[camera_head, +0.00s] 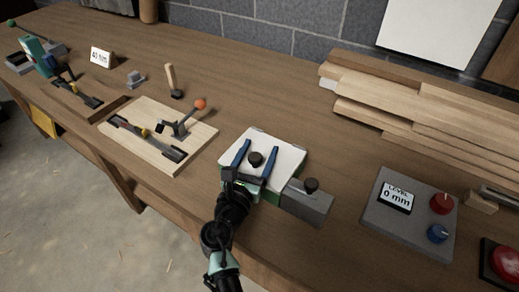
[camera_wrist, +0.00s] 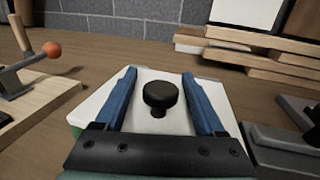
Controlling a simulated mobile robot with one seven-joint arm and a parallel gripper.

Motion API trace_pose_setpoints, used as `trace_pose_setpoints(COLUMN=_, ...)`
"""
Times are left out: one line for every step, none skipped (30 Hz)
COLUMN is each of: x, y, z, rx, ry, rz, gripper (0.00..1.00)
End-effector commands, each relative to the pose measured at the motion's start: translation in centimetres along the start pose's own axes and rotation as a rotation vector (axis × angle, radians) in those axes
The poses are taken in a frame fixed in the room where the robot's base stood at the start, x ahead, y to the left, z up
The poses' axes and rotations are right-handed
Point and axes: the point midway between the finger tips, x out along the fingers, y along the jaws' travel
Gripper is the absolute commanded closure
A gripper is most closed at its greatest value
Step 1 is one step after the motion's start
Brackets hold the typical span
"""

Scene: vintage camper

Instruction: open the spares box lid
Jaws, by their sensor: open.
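The spares box (camera_head: 283,181) stands on the workbench with a white lid (camera_head: 283,152) and a green body. The lid looks closed and lies flat. A black round knob (camera_head: 255,159) stands up from the lid; it also shows in the wrist view (camera_wrist: 160,97). My gripper (camera_head: 256,150) is over the lid with its two blue fingers open, one on each side of the knob. In the wrist view the fingers (camera_wrist: 160,76) are apart from the knob, with lid showing between. Whether the fingers touch the lid I cannot tell.
A grey block with a black knob (camera_head: 311,185) sits right beside the box. A wooden board with a red-balled lever (camera_head: 200,104) is to the left. A grey level panel (camera_head: 378,214) is to the right. Stacked planks (camera_head: 400,100) lie behind right.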

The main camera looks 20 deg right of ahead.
Motion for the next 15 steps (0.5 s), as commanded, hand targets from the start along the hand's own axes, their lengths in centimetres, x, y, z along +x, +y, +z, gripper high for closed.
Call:
trace_pose_setpoints(x=0.36, y=-0.04, z=-0.01, rx=0.0, ry=0.0, rz=-0.001, gripper=0.29)
trace_pose_setpoints(x=0.48, y=-0.05, z=0.0, rx=0.001, ry=0.0, rz=-0.001, gripper=0.29)
trace_pose_setpoints(x=0.61, y=-0.05, z=0.0, rx=0.001, ry=0.0, rz=-0.001, gripper=0.29)
trace_pose_setpoints(x=0.67, y=-0.05, z=0.0, rx=0.001, ry=0.0, rz=-0.001, gripper=0.29)
trace_pose_setpoints(x=0.71, y=-0.05, z=0.0, rx=0.001, ry=0.0, rz=-0.001, gripper=0.29)
trace_pose_setpoints(x=0.73, y=-0.05, z=0.0, rx=0.001, ry=0.001, rz=-0.001, gripper=0.29)
trace_pose_setpoints(x=0.73, y=-0.05, z=0.0, rx=0.001, ry=0.001, rz=-0.001, gripper=0.29)
trace_pose_setpoints(x=0.73, y=-0.05, z=0.0, rx=0.001, ry=0.001, rz=-0.001, gripper=0.29)
trace_pose_setpoints(x=0.71, y=-0.05, z=0.0, rx=0.001, ry=0.001, rz=-0.001, gripper=0.29)
trace_pose_setpoints(x=0.71, y=-0.05, z=0.0, rx=0.001, ry=0.001, rz=-0.001, gripper=0.29)
trace_pose_setpoints(x=0.7, y=-0.04, z=0.0, rx=0.002, ry=0.001, rz=-0.001, gripper=0.29)
trace_pose_setpoints(x=0.7, y=-0.04, z=0.01, rx=0.002, ry=0.001, rz=-0.001, gripper=0.32)
trace_pose_setpoints(x=0.69, y=-0.04, z=0.0, rx=0.002, ry=0.001, rz=-0.001, gripper=0.38)
trace_pose_setpoints(x=0.69, y=-0.04, z=0.01, rx=0.002, ry=0.001, rz=-0.001, gripper=0.43)
trace_pose_setpoints(x=0.68, y=-0.04, z=0.0, rx=0.002, ry=0.001, rz=-0.001, gripper=0.5)
